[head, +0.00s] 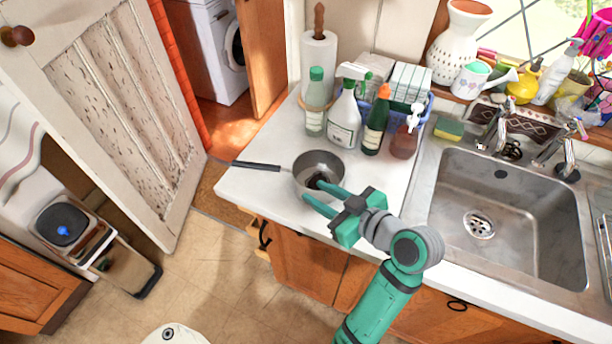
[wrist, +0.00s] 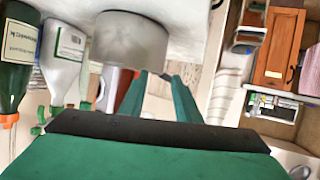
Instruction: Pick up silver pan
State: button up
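The silver pan (head: 318,172) stands upright on the white counter near its left front corner. Its long dark handle (head: 256,166) points left past the counter edge. My green gripper (head: 312,190) is at the pan's near right side, its two fingers apart. In the head view the upper finger overlaps the pan's opening and the lower one lies across its near wall. In the wrist view the pan (wrist: 130,42) appears upside down just beyond the fingertips (wrist: 160,76), with a clear gap between the fingers. I cannot tell whether a finger touches the pan.
Several bottles, among them a dark green one (head: 376,122) and a white spray bottle (head: 344,118), stand behind the pan. A paper towel roll (head: 319,65) is at the back left. The steel sink (head: 510,215) is to the right. Bare counter (head: 385,185) lies between pan and sink.

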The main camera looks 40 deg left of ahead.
aim_at(295, 181)
jog(key=shift+x, duration=3.25)
grip_shut()
